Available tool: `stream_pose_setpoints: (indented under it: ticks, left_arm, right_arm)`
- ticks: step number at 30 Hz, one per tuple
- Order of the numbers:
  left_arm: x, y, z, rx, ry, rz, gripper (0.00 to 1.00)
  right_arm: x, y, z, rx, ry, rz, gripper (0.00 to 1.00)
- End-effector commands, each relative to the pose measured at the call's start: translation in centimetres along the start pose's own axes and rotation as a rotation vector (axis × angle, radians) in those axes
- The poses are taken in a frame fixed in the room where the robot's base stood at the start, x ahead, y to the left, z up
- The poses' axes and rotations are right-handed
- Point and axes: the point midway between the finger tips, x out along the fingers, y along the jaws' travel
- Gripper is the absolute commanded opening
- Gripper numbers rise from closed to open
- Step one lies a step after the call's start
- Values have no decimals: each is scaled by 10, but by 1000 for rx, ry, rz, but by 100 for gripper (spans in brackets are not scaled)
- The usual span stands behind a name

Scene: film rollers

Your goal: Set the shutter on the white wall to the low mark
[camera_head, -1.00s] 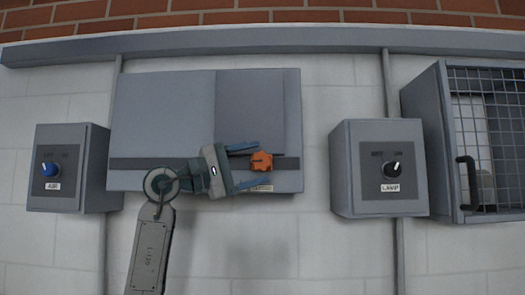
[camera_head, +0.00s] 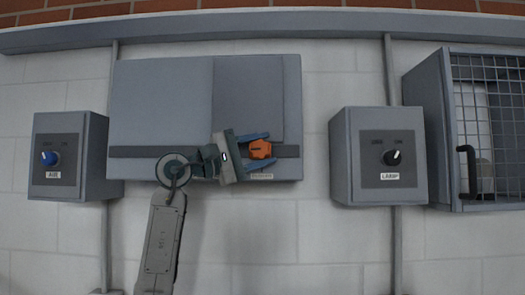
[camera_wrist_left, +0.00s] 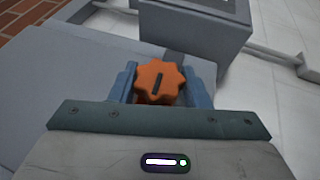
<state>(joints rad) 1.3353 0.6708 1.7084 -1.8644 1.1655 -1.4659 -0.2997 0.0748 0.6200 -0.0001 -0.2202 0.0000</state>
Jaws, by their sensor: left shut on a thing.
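The shutter unit is a wide grey panel (camera_head: 160,95) on the white wall, with a raised plate (camera_head: 248,95) on its right part. A dark horizontal strip (camera_head: 135,152) crosses its lower part. An orange lobed knob (camera_head: 260,149) sits on this strip toward the right, above a small label too blurred to read. My left gripper (camera_head: 264,149) reaches in from the left and is shut on the knob, one finger above and one below. In the left wrist view the knob (camera_wrist_left: 158,82) sits between the blue fingers, its dark slot facing me. My right gripper is out of view.
A grey box with a blue dial (camera_head: 50,158) is at left. A box with a black dial (camera_head: 393,157) labelled LAMP is at right. Beyond it stands a mesh-fronted cabinet (camera_head: 425,125) with a black handle (camera_head: 467,172). The wall below the panel is clear.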

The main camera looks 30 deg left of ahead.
Motion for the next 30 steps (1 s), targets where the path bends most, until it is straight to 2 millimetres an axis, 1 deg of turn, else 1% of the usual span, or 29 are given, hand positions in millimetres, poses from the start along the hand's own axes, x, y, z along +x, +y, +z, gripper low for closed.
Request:
stream_pose_setpoints:
  ticks: [3,6,8,11,18,19,21,22,30]
  left_arm:
    - [-18,6,-9,4,5,5,2]
    - [-32,10,-14,5,5,6,2]
    - [-37,12,-15,4,4,6,2]
    - [-41,14,-16,4,3,7,2]
    - [-41,15,-16,4,2,8,2]
    - [-41,15,-16,4,2,8,45]
    - [-41,15,-16,4,3,7,59]
    - [-40,15,-16,4,2,7,63]
    - [-41,13,-16,2,2,4,63]
  right_arm:
    - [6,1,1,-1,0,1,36]
    - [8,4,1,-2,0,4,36]
    - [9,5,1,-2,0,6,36]
    - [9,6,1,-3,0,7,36]
    - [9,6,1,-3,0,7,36]
    - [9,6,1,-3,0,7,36]
    - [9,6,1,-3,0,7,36]
    - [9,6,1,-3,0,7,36]
    - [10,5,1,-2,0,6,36]
